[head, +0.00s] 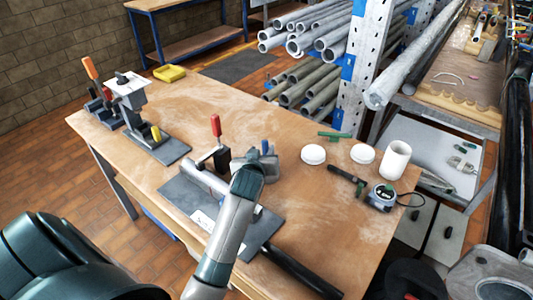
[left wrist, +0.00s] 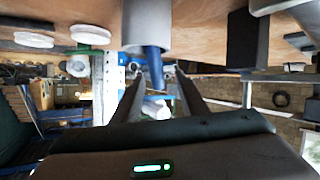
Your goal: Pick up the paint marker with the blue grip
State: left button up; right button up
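The blue grip of the paint marker (left wrist: 153,67) shows in the left wrist view, where the picture is upside down. It sticks out of a grey cylindrical holder (left wrist: 147,25). In the head view a small blue tip (head: 266,146) shows just beyond my left gripper (head: 262,163). The gripper's two dark fingers (left wrist: 159,82) are apart, one on each side of the blue grip in the wrist picture. They do not look closed on it, and I cannot tell how deep it lies between them. The marker's lower part is hidden in the holder. My right gripper is not in view.
A red-handled clamp (head: 215,126), a grey pipe (head: 208,179) and a dark plate (head: 180,193) are nearby. White round lids (head: 313,154), a white cup (head: 395,160) and a tape measure (head: 381,196) stand to the right. The tabletop's back middle (head: 235,105) is clear.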

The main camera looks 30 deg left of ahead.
aim_at(264, 148)
pick_arm(q)
jog(key=shift+x, duration=1.5)
jog(key=shift+p, duration=0.35)
jog(key=shift+w+a+f+p, duration=0.1)
jog(key=shift+w+f+p, duration=0.1)
jog(key=shift+w+p, duration=0.25)
jog(key=p+x, duration=0.1)
jog(key=x, duration=0.1)
jog(key=shift+w+f, duration=0.25)
jog(key=shift+w, duration=0.1)
jog(key=shift+w+a+f, duration=0.2)
jog(key=shift+w+f, duration=0.15)
jog(key=shift+w, duration=0.2)
grip_shut()
